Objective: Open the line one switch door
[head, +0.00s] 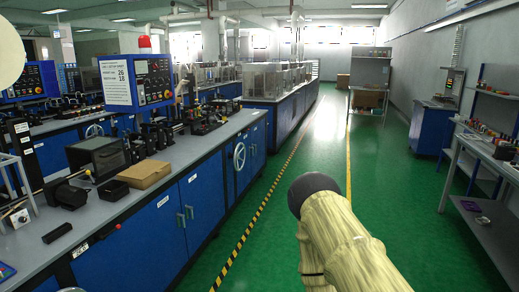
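Blue cabinet doors line the front of the long grey workbench at left. A nearer door (150,245) and the door to its right (205,200) meet at a pair of upright metal handles (186,214). Both look shut. Small white labels on the fronts are too small to read, so I cannot tell which door is the line one switch door. My arm, cream with a dark rounded joint, reaches into the lower middle, apart from the bench. My gripper is not in view.
The workbench top (205,143) carries a cardboard box (144,174), a dark box-shaped device (98,155) and a control panel (152,80). A handwheel (239,156) sits on the bench front. The green floor (318,140) is clear along the aisle. A grey table (478,155) stands at right.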

